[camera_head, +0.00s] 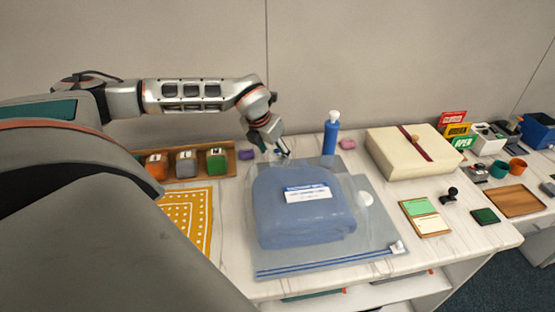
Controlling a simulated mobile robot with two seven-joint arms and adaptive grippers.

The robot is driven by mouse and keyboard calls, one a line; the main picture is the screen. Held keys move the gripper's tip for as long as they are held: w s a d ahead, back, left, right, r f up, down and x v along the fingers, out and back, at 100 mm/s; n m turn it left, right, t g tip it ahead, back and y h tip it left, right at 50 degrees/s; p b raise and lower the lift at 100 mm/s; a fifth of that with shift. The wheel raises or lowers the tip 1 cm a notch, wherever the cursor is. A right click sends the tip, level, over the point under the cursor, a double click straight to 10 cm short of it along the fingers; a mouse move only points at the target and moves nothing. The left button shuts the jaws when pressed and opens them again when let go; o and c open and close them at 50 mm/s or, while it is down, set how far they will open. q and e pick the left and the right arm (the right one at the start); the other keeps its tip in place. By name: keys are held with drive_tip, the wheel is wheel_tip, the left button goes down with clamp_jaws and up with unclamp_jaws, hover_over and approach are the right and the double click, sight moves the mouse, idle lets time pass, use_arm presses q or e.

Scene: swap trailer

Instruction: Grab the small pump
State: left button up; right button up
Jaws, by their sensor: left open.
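A slim blue cylinder with a white top, which looks like the small pump (330,138), stands upright near the back of the counter. My left gripper (283,154) is left of it, above the back edge of a clear bag, pointing down and open. A clear gap lies between the gripper and the blue cylinder, and nothing shows between the fingers. The clear zip bag (375,232) lies flat with a folded blue item (300,220) inside and a round white valve (365,199) at its right. My right gripper is out of view.
A cream box with a dark red ribbon (405,155) stands right of the cylinder. A pink block (347,144) and purple block (246,155) lie near the wall. A wooden tray (160,181) holds three coloured blocks. Small items crowd the right end.

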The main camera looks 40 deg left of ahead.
sight(277, 160)
use_arm(q)
drive_tip(key=shift+p+x, duration=0.4)
drive_tip(key=shift+x, duration=2.2)
drive_tip(key=shift+w+a, duration=0.1)
drive_tip(key=shift+r, duration=0.1)
drive_tip(key=c, duration=1.4)
